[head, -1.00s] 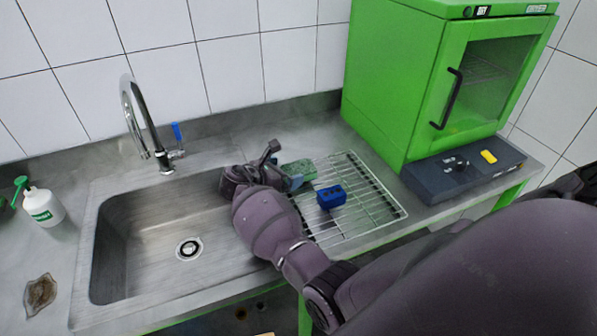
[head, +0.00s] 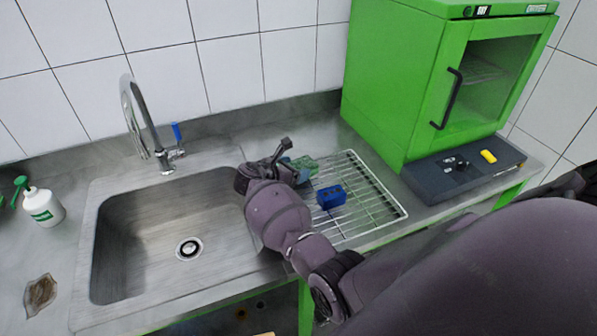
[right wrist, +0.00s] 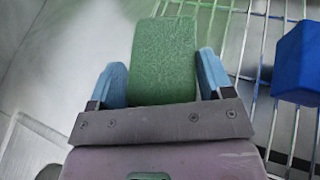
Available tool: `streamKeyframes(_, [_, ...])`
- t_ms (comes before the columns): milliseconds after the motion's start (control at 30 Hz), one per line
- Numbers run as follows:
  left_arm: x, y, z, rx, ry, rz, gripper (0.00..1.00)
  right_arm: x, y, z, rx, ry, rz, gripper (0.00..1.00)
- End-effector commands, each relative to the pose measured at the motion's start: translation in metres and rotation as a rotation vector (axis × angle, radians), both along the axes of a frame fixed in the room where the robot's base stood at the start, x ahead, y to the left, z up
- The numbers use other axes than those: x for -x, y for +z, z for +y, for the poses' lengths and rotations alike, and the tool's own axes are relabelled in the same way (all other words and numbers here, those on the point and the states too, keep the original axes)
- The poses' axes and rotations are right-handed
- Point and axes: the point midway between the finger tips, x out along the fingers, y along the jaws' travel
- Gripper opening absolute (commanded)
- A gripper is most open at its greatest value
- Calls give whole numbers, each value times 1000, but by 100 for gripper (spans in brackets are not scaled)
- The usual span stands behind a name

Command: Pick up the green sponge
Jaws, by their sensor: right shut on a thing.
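The green sponge (head: 305,163) is at the back left of the wire rack, partly hidden by my right gripper (head: 292,172) in the head view. In the right wrist view, the sponge (right wrist: 164,60) sits between the two blue fingers of my right gripper (right wrist: 162,80), which is shut on it. The sponge's far end sticks out past the fingertips. Whether it still touches the rack cannot be told. My left gripper is not in view.
A blue block (head: 331,196) lies on the wire rack (head: 375,205), right of the sponge; it also shows in the right wrist view (right wrist: 299,62). The sink (head: 150,250) and faucet (head: 146,120) are left. A green oven (head: 400,90) stands behind right. A white bottle (head: 44,207) stands far left.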

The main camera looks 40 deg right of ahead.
Motion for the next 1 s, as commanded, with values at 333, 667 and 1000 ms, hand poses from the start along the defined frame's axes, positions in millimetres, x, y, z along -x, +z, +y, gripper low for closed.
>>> streamKeyframes(333, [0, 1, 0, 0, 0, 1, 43, 0, 10, 0, 0, 0, -3, 52])
streamKeyframes(667, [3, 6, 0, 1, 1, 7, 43, -1, 79, 0, 1, 0, -8, 51])
streamKeyframes(1000, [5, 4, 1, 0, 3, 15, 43, -1, 160, 0, 0, 0, -5, 50])
